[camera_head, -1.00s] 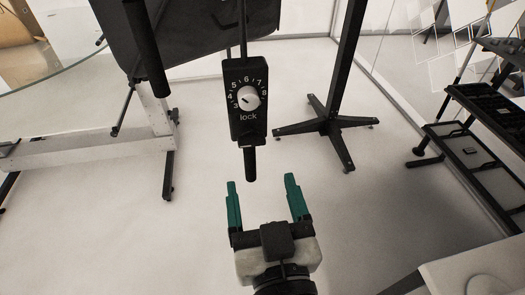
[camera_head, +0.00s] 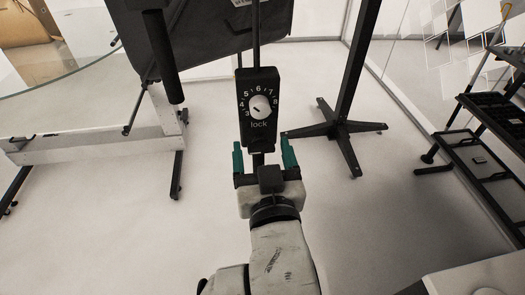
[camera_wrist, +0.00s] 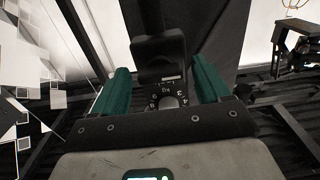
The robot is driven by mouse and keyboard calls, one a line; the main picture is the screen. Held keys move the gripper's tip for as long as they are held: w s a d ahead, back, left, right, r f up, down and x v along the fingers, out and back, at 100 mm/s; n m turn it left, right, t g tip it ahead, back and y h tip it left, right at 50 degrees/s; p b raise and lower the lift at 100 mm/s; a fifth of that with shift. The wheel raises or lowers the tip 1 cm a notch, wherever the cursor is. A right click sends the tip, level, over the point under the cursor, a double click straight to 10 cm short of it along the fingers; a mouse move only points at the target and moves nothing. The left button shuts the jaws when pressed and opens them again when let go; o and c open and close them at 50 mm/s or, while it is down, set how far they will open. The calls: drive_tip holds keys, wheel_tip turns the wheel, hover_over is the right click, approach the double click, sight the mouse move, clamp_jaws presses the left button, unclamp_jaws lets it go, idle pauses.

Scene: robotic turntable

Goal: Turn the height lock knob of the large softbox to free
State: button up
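The height lock control is a black upright box (camera_head: 245,90) on a thin black pole, with a white round knob (camera_head: 260,106) on its face. White numbers, about 3 to 8, arc over the knob and "lock" is printed below it. A short dark mark shows on the knob's face; I cannot tell its exact setting. No "free" label is readable. My gripper (camera_head: 263,150) is open and empty, its green fingers just below the box in the head view. In the wrist view my gripper (camera_wrist: 160,82) has the numbered dial and part of the grey knob (camera_wrist: 167,103) between its fingers.
The large dark softbox (camera_head: 215,35) hangs behind the box at the upper left. A black stand with a star-shaped base (camera_head: 342,127) is behind right. A black shelf rack (camera_head: 490,150) stands at the right. The pale floor between them is clear.

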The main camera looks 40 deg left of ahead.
drive_tip(key=c, duration=1)
drive_tip(key=shift+n, duration=0.3)
drive_tip(key=n+p, duration=0.2)
drive_tip(key=n, duration=0.1)
drive_tip(key=shift+r+n+p, duration=0.1)
drive_tip(key=shift+n+p, duration=0.2)
drive_tip(key=shift+p, duration=0.05)
drive_tip(key=n+p, duration=0.3)
drive_tip(key=n, duration=0.2)
drive_tip(key=shift+n, duration=0.3)
drive_tip(key=n+p, duration=0.3)
drive_tip(key=n, duration=0.2)
drive_tip(key=shift+p, duration=0.35)
drive_tip(key=shift+s+f+n+p, duration=0.1)
drive_tip(key=shift+f+n+p, duration=0.1)
drive_tip(key=shift+n+p, duration=1)
drive_tip(key=shift+n, duration=0.5)
